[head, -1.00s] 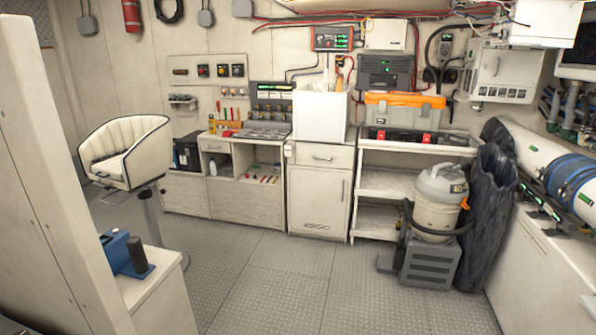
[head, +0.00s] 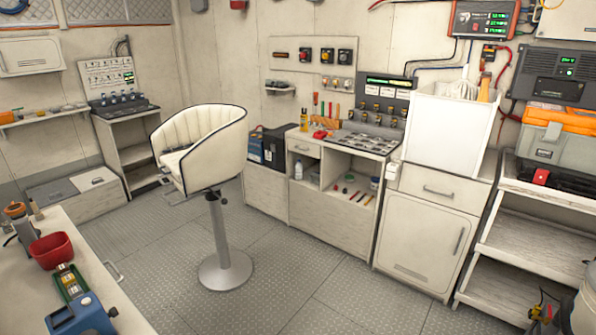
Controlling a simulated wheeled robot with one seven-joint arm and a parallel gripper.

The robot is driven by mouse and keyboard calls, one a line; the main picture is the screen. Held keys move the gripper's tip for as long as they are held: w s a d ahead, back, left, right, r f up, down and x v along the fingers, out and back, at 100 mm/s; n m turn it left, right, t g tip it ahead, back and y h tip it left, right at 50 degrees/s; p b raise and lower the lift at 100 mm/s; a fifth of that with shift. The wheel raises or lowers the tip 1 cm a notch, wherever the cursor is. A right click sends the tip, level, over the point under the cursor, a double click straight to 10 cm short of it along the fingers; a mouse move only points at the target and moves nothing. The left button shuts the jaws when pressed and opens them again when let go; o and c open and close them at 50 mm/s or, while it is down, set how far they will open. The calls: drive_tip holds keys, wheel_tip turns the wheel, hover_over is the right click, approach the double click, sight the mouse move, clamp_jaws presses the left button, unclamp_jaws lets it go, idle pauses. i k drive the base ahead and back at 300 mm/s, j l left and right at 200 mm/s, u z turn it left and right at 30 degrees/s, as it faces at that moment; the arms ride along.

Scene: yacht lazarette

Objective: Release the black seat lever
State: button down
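A cream bucket seat (head: 203,145) with dark piping stands on a metal pedestal (head: 218,235) with a round base plate on the floor, left of the middle of the head view. A small dark part (head: 222,199) sticks out at the upper pedestal below the seat; it may be the black seat lever, but it is too small to tell its setting. Another thin dark piece shows under the seat's left edge. My gripper is not in view.
A workbench (head: 120,290) with a red bowl (head: 52,250) and a blue device (head: 80,315) fills the lower left. Cabinets (head: 425,235) and a shelf unit (head: 520,235) line the right wall. Checker-plate floor (head: 290,275) is clear in front and right of the seat.

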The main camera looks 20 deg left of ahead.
sight(225, 201)
drive_tip(key=i+j+u, duration=0.1)
drive_tip(key=i+u, duration=0.3)
drive_tip(key=i, duration=0.15)
drive_tip(key=i+u, duration=0.4)
drive_tip(key=i, duration=0.15)
drive_tip(key=i+l+u, duration=0.35)
drive_tip(key=i, duration=0.15)
drive_tip(key=i+j+u, duration=0.1)
drive_tip(key=i, duration=0.35)
drive_tip(key=i+j+u, duration=0.1)
drive_tip(key=i+j, duration=0.15)
drive_tip(key=i, duration=0.2)
drive_tip(key=i+j, duration=0.1)
drive_tip(key=i, duration=0.35)
drive_tip(key=u, duration=0.05)
